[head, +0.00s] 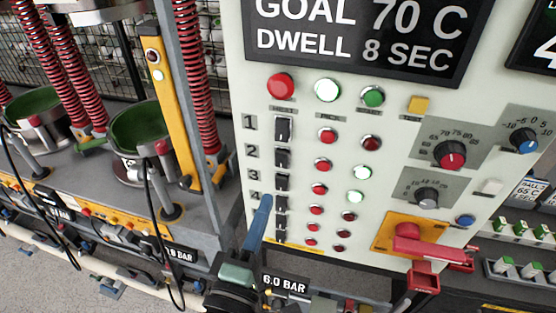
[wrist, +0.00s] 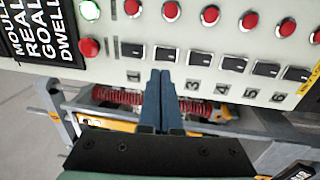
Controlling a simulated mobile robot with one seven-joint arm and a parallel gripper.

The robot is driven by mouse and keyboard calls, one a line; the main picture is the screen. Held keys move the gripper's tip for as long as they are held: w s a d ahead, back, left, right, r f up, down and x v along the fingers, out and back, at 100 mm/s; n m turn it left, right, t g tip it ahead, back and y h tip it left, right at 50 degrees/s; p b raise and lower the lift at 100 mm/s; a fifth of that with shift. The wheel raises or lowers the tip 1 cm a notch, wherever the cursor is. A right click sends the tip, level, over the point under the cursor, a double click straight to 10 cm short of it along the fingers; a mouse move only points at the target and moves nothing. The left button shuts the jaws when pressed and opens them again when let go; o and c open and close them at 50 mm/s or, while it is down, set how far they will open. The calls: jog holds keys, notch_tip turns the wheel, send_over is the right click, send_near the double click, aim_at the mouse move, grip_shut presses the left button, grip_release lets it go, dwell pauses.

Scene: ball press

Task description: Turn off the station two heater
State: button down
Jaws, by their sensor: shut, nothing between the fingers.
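The black station two heater switch (head: 282,157) sits beside the number 2 on the pale panel; it also shows in the wrist view (wrist: 165,53). Its row has a red lamp (head: 323,164) and a brightly lit pale-green lamp (head: 362,172). My gripper (head: 265,201) is shut and empty, its blue fingers pointing up at the panel. In the wrist view its fingertips (wrist: 161,73) are just below switch two, covering its number. I cannot tell whether they touch the panel.
Switch one (head: 283,129) and switch three (head: 281,182) are close neighbours in the switch column. A red button (head: 281,86) sits above them. A red handle (head: 425,246) juts out at lower right. Presses with red springs (head: 74,62) stand at left.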

aim_at(282, 157)
jog(key=p+x, duration=0.3)
jog(key=x, duration=0.5)
jog(key=shift+w+d, duration=0.1)
jog(key=shift+w, duration=0.15)
